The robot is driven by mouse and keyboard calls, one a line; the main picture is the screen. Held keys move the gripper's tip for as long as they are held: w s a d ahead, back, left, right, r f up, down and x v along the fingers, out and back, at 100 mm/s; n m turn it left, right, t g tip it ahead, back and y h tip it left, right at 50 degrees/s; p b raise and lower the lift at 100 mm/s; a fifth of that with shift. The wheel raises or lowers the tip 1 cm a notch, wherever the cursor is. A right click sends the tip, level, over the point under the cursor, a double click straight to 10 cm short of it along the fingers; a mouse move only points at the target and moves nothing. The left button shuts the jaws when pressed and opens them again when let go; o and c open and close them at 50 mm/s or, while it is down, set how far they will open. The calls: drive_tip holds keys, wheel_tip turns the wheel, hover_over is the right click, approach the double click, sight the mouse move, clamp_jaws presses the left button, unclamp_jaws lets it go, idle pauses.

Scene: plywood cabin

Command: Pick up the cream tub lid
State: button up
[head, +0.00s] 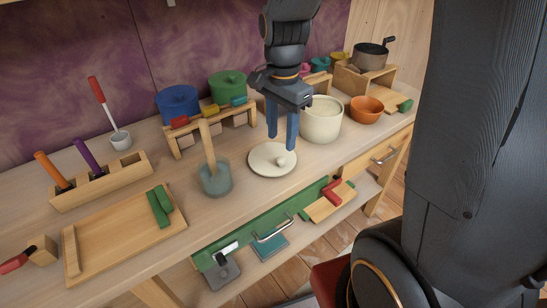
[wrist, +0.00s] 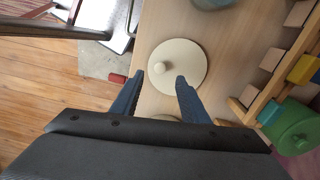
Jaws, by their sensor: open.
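The cream tub lid (head: 270,160) lies flat on the wooden counter, a round disc with a small knob on top. It also shows in the wrist view (wrist: 184,54), just beyond my fingertips. The cream tub (head: 322,122) stands open to the right of the lid in the head view. My gripper (head: 281,143) points down over the lid, its two blue fingers apart and nothing between them. In the wrist view my gripper (wrist: 160,77) has its fingertips near the lid's near edge. I cannot tell whether they touch it.
A grey-green pot with a wooden handle (head: 216,179) stands left of the lid. A wooden rack (head: 171,141) with blue and green pots is behind. An orange bowl (head: 366,109) is to the right. The counter's front edge lies close before the lid.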

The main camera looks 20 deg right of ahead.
sight(281, 159)
drive_tip(key=shift+w+r+m, duration=0.1)
drive_tip(key=shift+w+m, duration=0.3)
drive_tip(key=shift+m, duration=0.2)
drive_tip(key=shift+f, duration=0.35)
drive_tip(key=f, duration=0.1)
drive_tip(key=f+p, duration=0.1)
drive_tip(key=f, duration=0.3)
drive_tip(key=shift+s+d+f+p, duration=0.1)
drive_tip(key=shift+s+f+p, duration=0.15)
drive_tip(key=shift+s+p, duration=0.15)
drive_tip(key=shift+w+f, duration=0.1)
drive_tip(key=shift+f, duration=0.6)
clamp_jaws()
